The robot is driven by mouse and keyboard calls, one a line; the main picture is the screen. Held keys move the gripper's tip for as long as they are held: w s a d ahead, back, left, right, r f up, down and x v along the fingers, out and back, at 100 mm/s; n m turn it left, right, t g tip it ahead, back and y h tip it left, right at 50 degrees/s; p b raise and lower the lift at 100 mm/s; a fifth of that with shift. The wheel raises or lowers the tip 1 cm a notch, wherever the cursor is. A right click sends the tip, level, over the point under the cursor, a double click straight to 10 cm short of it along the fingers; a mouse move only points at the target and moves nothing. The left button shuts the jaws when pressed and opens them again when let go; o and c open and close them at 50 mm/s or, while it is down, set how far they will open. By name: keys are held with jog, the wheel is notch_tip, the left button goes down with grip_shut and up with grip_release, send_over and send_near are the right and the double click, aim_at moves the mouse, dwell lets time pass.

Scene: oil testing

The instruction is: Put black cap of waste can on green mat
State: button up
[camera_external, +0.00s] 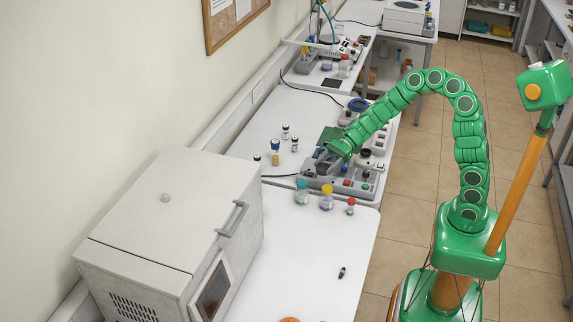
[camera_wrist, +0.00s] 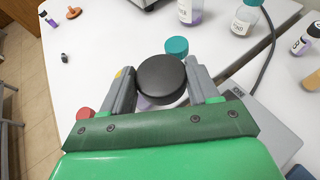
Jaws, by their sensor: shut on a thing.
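My gripper (camera_wrist: 160,75) is shut on the black cap (camera_wrist: 163,82), a round disc held between its two grey fingers in the wrist view. In the external view my gripper (camera_external: 322,163) is over the grey device on the white bench, and the cap cannot be made out there. The green mat (camera_external: 330,134) lies flat on the bench just behind my gripper, partly covered by my arm. I cannot pick out the waste can with certainty.
Bottles with teal (camera_external: 302,190), yellow (camera_external: 327,196) and red (camera_external: 350,206) caps stand in front of the grey device (camera_external: 362,188). Small vials (camera_external: 285,131) and an orange-labelled bottle (camera_external: 275,152) stand to the left. A large grey oven (camera_external: 165,235) fills the front left.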

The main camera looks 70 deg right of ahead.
jog(key=s+d+m+t+h, duration=0.2)
jog(key=s+d, duration=0.2)
jog(key=d, duration=0.7)
jog(key=s+d+r+m+t+h, duration=0.1)
jog(key=s+d+m+t+h, duration=0.2)
jog(key=d, duration=0.7)
jog(key=s+d+m+t+h, duration=0.15)
jog(key=s+d, duration=0.35)
jog(key=d, duration=0.6)
jog(key=shift+m+g, duration=0.35)
jog(key=shift+m, duration=0.1)
jog(key=w+d+f, duration=0.2)
jog(key=w, duration=0.1)
jog(key=w+d+f, duration=0.1)
jog(key=w+f, duration=0.2)
jog(key=w, duration=0.1)
jog(key=w+d+f, duration=0.2)
jog(key=w+f, duration=0.1)
jog(key=w, duration=0.1)
jog(key=shift+w+d+f, duration=0.15)
jog(key=shift+w+d, duration=0.05)
jog(key=shift+d, duration=0.15)
jog(key=shift+w+d+f, duration=0.25)
jog(key=shift+w+f, duration=0.3)
jog(key=shift+f, duration=1.7)
jog(key=shift+f, duration=0.15)
jog(key=o, duration=1)
